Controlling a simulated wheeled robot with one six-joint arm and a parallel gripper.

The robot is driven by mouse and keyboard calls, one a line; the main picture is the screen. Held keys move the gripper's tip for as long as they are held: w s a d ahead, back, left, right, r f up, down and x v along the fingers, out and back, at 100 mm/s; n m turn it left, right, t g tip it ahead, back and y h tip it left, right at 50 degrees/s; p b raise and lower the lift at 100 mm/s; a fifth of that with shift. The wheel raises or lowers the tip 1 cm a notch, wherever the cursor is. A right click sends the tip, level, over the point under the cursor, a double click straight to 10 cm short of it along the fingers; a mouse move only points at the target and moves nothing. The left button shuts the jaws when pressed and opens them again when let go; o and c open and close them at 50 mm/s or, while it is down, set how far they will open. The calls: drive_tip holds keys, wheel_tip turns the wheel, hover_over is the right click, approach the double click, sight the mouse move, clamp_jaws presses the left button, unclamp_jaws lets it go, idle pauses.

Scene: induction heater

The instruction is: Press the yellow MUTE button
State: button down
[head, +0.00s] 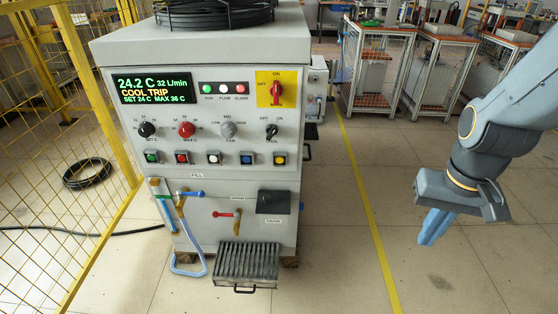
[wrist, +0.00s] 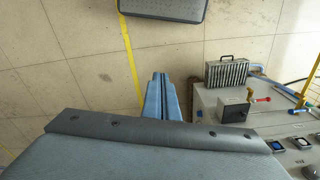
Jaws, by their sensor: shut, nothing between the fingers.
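The yellow button (head: 280,159) is the rightmost of the row of push buttons low on the grey heater cabinet's front panel (head: 205,130) in the head view. Its label is too small to read. My gripper (head: 430,242) is shut and empty, with blue fingers pointing down, well to the right of the cabinet and lower than the button row. In the wrist view the shut fingers (wrist: 160,82) point over the floor, with the cabinet (wrist: 210,100) at the right. I cannot make out the yellow button in the wrist view.
Left of the yellow button are green, red, white and blue buttons. Above are knobs, a red switch on a yellow plate (head: 277,90) and a display (head: 155,88) reading COOL TRIP. A yellow mesh fence (head: 50,150) stands left. Floor between cabinet and gripper is clear.

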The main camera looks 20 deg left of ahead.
sight(280, 159)
drive_tip(key=w+a+f+m+t+y+p, duration=0.1)
drive_tip(key=w+a+f+m+t+p, duration=0.15)
drive_tip(key=w+a, duration=0.55)
drive_tip(key=w+a+f+m+t+y+p, duration=0.15)
drive_tip(key=w+a+p, duration=0.25)
drive_tip(key=w+a, duration=0.4)
drive_tip(key=w+a+f+m+t+y+p, duration=0.1)
drive_tip(key=a+f, duration=0.3)
drive_tip(key=a, duration=0.5)
drive_tip(key=a+f+m+t+y+p, duration=0.2)
drive_tip(key=a+f+p, duration=0.2)
drive_tip(key=a, duration=0.6)
drive_tip(key=shift+w+a+m+p, duration=0.15)
drive_tip(key=shift+w+m+p, duration=0.15)
drive_tip(key=shift+w+m, duration=0.1)
drive_tip(key=shift+f, duration=0.1)
drive_tip(key=w+a+b, duration=0.2)
drive_tip(key=w+b, duration=0.2)
drive_tip(key=w, duration=0.4)
drive_tip(key=shift+w, duration=0.25)
drive_tip(key=shift+w, duration=0.1)
